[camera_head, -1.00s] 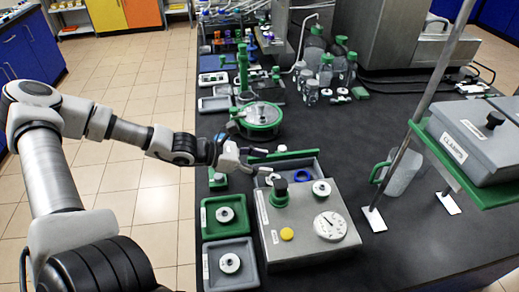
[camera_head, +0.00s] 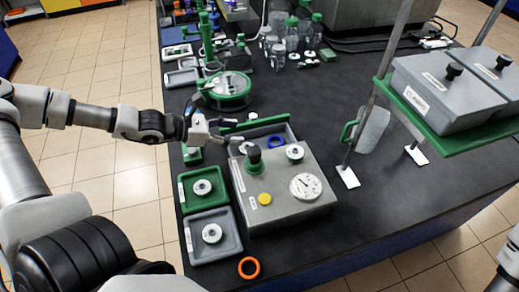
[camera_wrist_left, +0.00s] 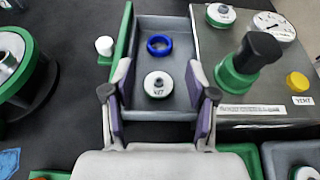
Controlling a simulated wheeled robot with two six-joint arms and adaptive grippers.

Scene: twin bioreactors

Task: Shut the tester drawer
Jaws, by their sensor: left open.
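The tester (camera_head: 285,194) is a grey metal box with a dial, a yellow button and a green-and-black knob. Its drawer stands open on the far side, with a green front panel (camera_head: 254,124). In the left wrist view the grey drawer (camera_wrist_left: 180,27) holds a blue ring (camera_wrist_left: 160,45) and a white disc (camera_wrist_left: 158,85) marked WET. My left gripper (camera_head: 232,131) is at the drawer's left end in the head view. It is open and empty; in the left wrist view its fingers (camera_wrist_left: 160,103) appear on either side of the disc. My right gripper is not in view.
A green tray (camera_head: 183,201) and a grey tray (camera_head: 190,250), each with a white disc, lie left of the tester. An orange ring (camera_head: 249,267) lies in front. A rack (camera_head: 440,122) with grey boxes stands right.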

